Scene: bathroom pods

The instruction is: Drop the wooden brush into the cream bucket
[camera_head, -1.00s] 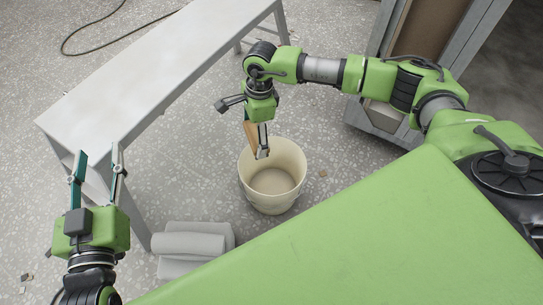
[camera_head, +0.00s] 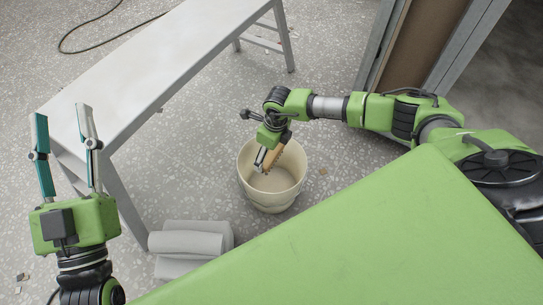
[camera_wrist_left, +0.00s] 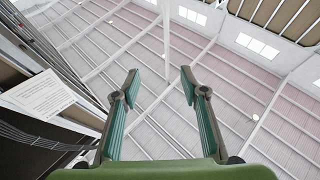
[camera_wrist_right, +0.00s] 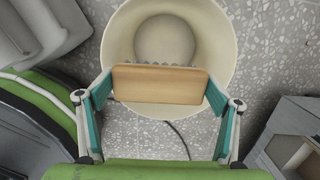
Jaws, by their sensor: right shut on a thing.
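The cream bucket (camera_head: 285,192) stands upright on the floor, open at the top; it also shows in the right wrist view (camera_wrist_right: 220,30). My right gripper (camera_head: 262,160) is shut on the wooden brush (camera_head: 274,156). In the right wrist view the brush (camera_wrist_right: 160,84) spans between the two fingers of that gripper (camera_wrist_right: 158,88), its bristle edge toward the bucket. In the head view the brush appears over the bucket's opening; its exact height above the rim is hard to tell. My left gripper (camera_head: 65,150) is open and empty, fingers pointing up; its fingers also show in the left wrist view (camera_wrist_left: 160,90).
A long white bench (camera_head: 150,60) runs along the left and back. Rolled grey towels (camera_head: 190,240) lie on the floor beside the bucket. A dark cable (camera_head: 75,45) lies at the back left. A grey-framed cabinet (camera_head: 410,45) stands at the back right.

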